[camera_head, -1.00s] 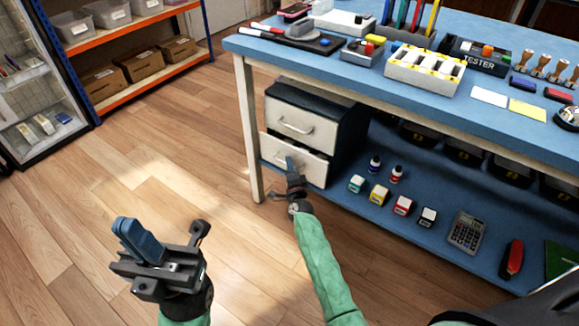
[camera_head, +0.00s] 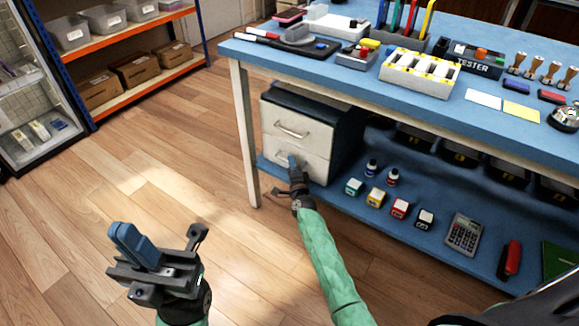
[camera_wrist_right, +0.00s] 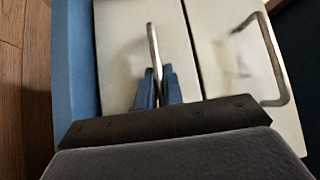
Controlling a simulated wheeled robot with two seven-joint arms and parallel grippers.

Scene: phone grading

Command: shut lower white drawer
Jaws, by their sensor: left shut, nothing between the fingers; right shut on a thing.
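The lower white drawer (camera_head: 313,168) is the bottom one of a two-drawer cabinet on the blue lower shelf. Its front now looks about level with the upper drawer front (camera_head: 313,136). My right gripper (camera_head: 292,162) is at the lower drawer front, shut on its metal handle. In the right wrist view the handle (camera_wrist_right: 153,45) runs between the blue fingertips (camera_wrist_right: 157,86), and the lower drawer front (camera_wrist_right: 120,60) lies left of the upper one. My left gripper (camera_head: 127,240) is shut and empty above the floor.
The white table leg (camera_head: 243,135) stands just left of the cabinet. Ink bottles, colored stamps and a calculator (camera_head: 464,233) lie on the lower shelf (camera_head: 400,222) to the right. The wooden floor on the left is clear.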

